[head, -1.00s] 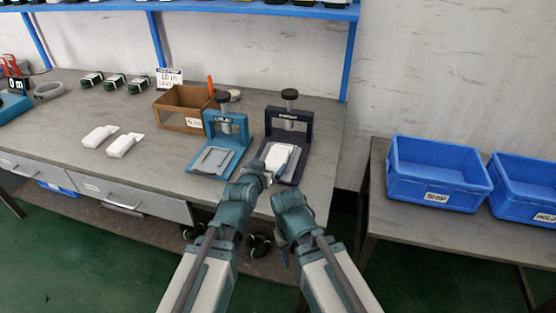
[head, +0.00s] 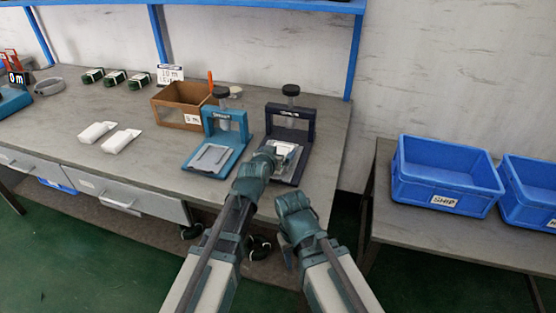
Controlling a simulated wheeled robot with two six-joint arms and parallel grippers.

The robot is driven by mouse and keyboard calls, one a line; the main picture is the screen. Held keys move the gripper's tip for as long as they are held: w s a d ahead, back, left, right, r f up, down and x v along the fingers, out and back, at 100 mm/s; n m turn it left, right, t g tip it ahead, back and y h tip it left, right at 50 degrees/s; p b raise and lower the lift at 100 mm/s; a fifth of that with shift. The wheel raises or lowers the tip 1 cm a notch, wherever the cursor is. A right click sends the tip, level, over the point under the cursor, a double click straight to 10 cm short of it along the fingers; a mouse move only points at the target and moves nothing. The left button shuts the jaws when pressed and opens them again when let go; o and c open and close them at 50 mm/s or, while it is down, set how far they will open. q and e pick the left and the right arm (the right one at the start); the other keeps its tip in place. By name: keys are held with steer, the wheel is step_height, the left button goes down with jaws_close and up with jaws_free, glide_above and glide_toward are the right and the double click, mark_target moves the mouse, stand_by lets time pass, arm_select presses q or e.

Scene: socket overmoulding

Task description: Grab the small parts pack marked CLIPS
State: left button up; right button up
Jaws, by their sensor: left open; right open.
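I cannot read the word CLIPS on anything in view. Two plain white packs, a left one (head: 96,132) and a right one (head: 121,141), lie side by side on the bench, with no readable marking. My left gripper (head: 268,152) is open at the front left of the dark blue press (head: 308,140), by its plate, which bears a pale grey and white piece (head: 284,154). The gripper partly hides this plate. My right gripper (head: 290,199) is open, lower, in front of the bench's front edge; its fingers are hard to make out.
A teal press (head: 240,143) stands left of the dark one, with a brown open box (head: 172,115) behind it. Several dark green-and-white items (head: 115,77) sit at the back left. Blue bins, one marked SHIP (head: 432,186), stand on the right table. Bench left of the teal press is mostly clear.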

arm_select(q)
steer(key=c, duration=1.2)
steer(key=shift+c, duration=0.3)
steer(key=shift+r, duration=0.2)
